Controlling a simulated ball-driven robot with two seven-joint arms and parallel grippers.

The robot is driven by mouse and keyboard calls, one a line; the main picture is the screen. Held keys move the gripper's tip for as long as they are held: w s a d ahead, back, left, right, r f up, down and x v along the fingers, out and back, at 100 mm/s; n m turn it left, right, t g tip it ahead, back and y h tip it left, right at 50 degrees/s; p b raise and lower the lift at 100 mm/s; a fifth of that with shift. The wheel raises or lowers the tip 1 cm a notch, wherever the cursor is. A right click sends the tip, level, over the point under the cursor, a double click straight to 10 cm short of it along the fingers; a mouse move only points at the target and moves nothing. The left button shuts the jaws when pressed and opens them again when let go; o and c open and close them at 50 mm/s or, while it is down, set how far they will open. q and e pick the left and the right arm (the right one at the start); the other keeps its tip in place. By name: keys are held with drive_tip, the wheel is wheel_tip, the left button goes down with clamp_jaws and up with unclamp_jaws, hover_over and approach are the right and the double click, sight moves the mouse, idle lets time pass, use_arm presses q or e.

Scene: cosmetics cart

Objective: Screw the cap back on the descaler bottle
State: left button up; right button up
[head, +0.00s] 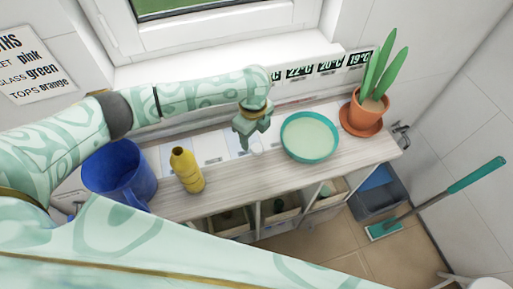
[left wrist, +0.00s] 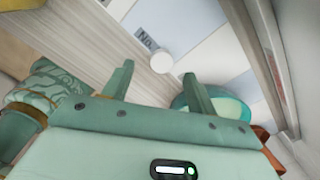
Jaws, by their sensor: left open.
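A yellow bottle (head: 188,172) stands upright on the counter, right of a blue pitcher; its narrow top shows no clear cap. A small white round cap (left wrist: 161,62) lies on the pale panelled strip of the counter in the left wrist view. In the head view it is a faint white spot (head: 257,149) beside my fingers. My left gripper (head: 246,143) is open and empty, pointing down over the strip, to the right of the bottle. In the left wrist view the open fingers (left wrist: 158,72) stand either side of the cap in the picture, with the cap beyond their tips. My right gripper is not in view.
A blue pitcher (head: 121,170) stands left of the bottle. A teal bowl (head: 310,137) sits close right of my left gripper, and a potted plant (head: 371,106) farther right. The wall and window are behind. Open drawers (head: 280,208) hang below the counter's front edge.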

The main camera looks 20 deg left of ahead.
sight(256, 147)
use_arm(q)
drive_tip(key=shift+f, duration=0.2)
drive_tip(key=f, duration=0.1)
drive_tip(key=f+b, duration=0.1)
drive_tip(key=f, duration=0.1)
drive_tip(key=f+b, duration=0.1)
drive_tip(key=f, duration=0.1)
drive_tip(key=shift+w+d, duration=0.1)
drive_tip(key=shift+d, duration=0.3)
drive_tip(key=shift+r, duration=0.1)
drive_tip(key=c, duration=1.1)
